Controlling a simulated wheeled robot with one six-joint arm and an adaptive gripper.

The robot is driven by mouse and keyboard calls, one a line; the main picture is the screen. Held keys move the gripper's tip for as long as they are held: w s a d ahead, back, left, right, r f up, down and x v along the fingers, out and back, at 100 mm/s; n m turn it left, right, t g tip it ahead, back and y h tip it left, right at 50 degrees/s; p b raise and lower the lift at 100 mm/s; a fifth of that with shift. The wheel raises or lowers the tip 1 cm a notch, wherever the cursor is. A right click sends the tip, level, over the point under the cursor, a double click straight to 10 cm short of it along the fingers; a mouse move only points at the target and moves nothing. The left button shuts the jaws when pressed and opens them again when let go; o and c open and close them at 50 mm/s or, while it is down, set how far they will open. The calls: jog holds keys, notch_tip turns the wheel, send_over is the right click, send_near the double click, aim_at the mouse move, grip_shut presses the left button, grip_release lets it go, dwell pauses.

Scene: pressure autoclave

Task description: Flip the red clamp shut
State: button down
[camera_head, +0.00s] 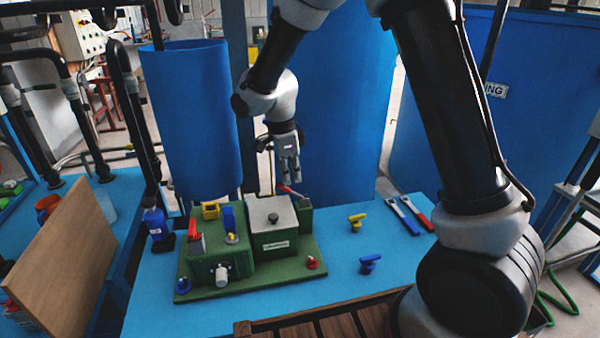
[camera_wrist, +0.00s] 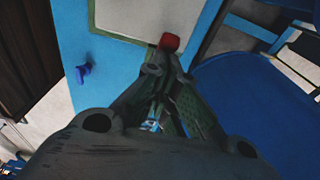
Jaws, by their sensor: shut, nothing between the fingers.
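A green autoclave unit (camera_head: 245,277) stands on the blue table, with a pale square lid (camera_head: 272,218) on it. A red clamp lever (camera_head: 290,191) lies at the lid's back right corner, tilted and slanting up to the left. In the wrist view its red end (camera_wrist: 169,42) shows just past my fingertips, beside the pale lid (camera_wrist: 135,17). My gripper (camera_head: 289,180) points down above this lever, shut and empty. In the wrist view the shut fingers (camera_wrist: 165,72) hide the lever's lower part. I cannot tell whether they touch it. Another red lever (camera_head: 194,229) stands at the unit's left.
A yellow valve (camera_head: 356,222), a blue valve (camera_head: 369,263), and a blue-handled (camera_head: 408,224) and a red-handled tool (camera_head: 424,219) lie on the right of the table. A blue bottle (camera_head: 154,218) stands at left. Large blue drums (camera_head: 345,110) rise close behind my gripper.

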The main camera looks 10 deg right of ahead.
jog(key=shift+a+f+h, duration=0.2)
jog(key=shift+a+h, duration=0.2)
jog(key=shift+a, duration=0.05)
jog(key=shift+a+f, duration=0.6)
jog(key=shift+a, duration=0.25)
jog(key=shift+a+f, duration=1)
jog(key=shift+f, duration=0.3)
jog(key=shift+f, duration=0.1)
